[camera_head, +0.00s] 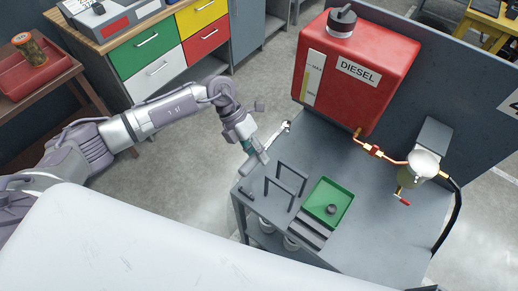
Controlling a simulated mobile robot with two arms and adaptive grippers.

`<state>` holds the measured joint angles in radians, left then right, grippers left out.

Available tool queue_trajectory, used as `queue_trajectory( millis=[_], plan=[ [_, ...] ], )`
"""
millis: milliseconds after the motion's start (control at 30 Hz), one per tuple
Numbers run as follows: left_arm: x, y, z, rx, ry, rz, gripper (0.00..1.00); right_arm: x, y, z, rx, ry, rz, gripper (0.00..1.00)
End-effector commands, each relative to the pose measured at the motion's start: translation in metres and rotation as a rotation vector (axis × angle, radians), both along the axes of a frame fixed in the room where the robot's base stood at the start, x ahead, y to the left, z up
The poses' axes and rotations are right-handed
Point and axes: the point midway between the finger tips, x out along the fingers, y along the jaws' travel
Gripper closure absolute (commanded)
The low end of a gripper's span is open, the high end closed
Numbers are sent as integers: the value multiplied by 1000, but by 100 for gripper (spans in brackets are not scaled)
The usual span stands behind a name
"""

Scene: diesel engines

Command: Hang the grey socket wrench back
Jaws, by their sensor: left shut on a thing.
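The grey socket wrench (278,132) is a small light-grey tool at the tip of my left gripper (262,155). The gripper is shut on it and holds it over the left edge of the dark grey bench (350,225). The wrench points up and to the right, near the lower left of the red diesel tank. Two dark frame-shaped stands (291,178) rise from the bench just below and right of the gripper. Whether either carries a tool is too small to tell. My right gripper does not show.
The red tank (352,68) marked DIESEL stands at the bench's back. A green tray (328,203) with a small dark part lies right of the stands. A filter bowl (423,166) with copper piping is at the right. Coloured drawers (142,52) stand behind; floor between is clear.

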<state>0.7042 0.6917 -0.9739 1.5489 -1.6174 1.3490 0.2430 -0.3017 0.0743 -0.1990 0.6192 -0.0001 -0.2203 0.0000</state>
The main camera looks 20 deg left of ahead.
Motion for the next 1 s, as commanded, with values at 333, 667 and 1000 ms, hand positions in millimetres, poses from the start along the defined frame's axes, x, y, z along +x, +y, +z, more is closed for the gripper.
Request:
queue_trajectory(
  millis=[333,667,1000],
  plan=[
    [0,-1,-26,-2,-2,-2,100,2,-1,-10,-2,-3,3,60],
    [0,-1,-48,-3,-1,-1,100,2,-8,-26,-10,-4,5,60],
    [0,-1,-79,-3,-2,-1,100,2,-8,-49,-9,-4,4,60]
  ],
)
